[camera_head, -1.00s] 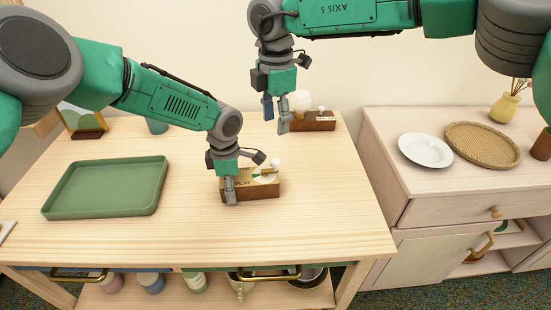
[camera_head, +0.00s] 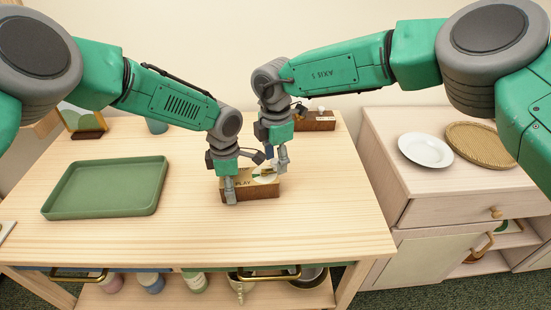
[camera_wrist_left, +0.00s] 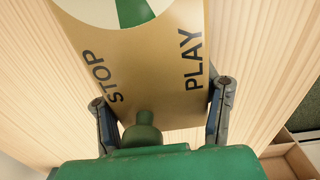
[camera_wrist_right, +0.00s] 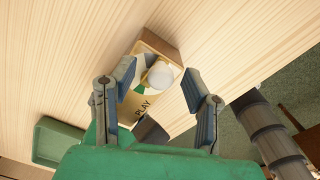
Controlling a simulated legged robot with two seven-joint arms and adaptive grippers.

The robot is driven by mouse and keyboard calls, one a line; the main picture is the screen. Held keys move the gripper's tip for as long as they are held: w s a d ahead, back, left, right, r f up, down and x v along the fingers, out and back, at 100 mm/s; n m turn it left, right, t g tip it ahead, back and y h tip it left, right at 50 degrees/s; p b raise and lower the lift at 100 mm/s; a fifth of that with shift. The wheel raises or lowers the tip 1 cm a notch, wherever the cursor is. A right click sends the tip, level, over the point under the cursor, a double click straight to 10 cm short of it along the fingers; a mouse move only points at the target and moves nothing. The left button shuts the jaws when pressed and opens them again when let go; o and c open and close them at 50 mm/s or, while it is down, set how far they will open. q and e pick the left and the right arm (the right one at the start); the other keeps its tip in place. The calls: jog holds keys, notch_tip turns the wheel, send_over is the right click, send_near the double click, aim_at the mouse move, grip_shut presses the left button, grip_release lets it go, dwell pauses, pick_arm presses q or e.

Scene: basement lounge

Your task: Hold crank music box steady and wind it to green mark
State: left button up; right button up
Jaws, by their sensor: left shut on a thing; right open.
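The crank music box (camera_head: 262,189) is a small brown wooden box with a gold top, standing on the table. Its top bears the words STOP and PLAY and a white dial with a green sector, seen in the left wrist view (camera_wrist_left: 140,50). My left gripper (camera_head: 230,198) is shut on the box's left end, one finger on each side. My right gripper (camera_head: 281,168) is open over the box's right end. In the right wrist view its fingers (camera_wrist_right: 155,90) stand on either side of the white round crank knob (camera_wrist_right: 160,74), apart from it.
A green tray (camera_head: 60,205) lies on the left of the table. Another wooden box (camera_head: 316,123) stands at the back right. A cabinet on the right holds a white plate (camera_head: 425,149) and a woven tray (camera_head: 480,143). The table front is clear.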

jog(key=shift+c, duration=0.5)
grip_shut()
